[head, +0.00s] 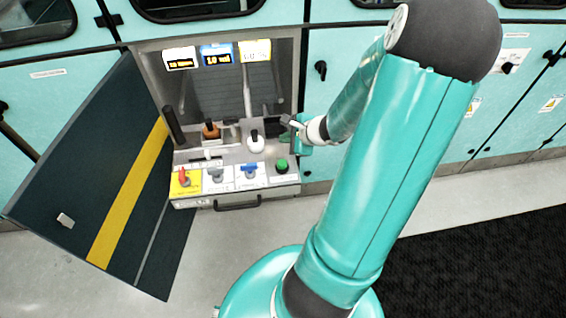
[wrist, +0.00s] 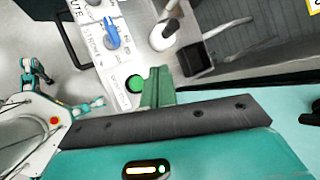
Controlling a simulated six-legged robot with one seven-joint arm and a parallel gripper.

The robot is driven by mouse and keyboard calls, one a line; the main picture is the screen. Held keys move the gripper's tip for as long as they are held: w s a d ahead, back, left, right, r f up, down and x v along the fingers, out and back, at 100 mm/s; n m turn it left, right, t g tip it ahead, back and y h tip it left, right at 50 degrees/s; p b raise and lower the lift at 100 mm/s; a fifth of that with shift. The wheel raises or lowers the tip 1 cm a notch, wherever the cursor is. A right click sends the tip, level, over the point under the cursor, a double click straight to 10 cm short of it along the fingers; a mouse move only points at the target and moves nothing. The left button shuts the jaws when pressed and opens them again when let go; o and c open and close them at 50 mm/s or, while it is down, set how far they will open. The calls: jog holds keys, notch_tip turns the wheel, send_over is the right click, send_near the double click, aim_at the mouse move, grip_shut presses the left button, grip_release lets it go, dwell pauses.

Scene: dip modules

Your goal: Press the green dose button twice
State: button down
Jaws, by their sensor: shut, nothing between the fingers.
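The green dose button (head: 281,165) is a round knob on a white label plate at the right front corner of the control panel. It also shows in the wrist view (wrist: 135,84), just left of my gripper's fingers. My gripper (wrist: 158,82) is shut and empty, its teal fingers together. In the wrist view the fingers overlap the plate's edge beside the button. In the head view my wrist is above and right of the button.
A red control (head: 184,178), a grey valve (head: 216,175) and a blue valve (head: 249,170) line the panel's front row. Behind stand a white-topped knob (head: 255,141) and an orange-brown knob (head: 211,130). A dark open door (head: 95,175) is at left. Three displays hang above.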

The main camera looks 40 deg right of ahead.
aim_at(285, 164)
jog(key=shift+w+a+f, duration=0.1)
jog(key=shift+f, duration=0.05)
jog(key=shift+f, duration=4.3)
jog(key=shift+f, duration=0.15)
jog(key=shift+f, duration=0.3)
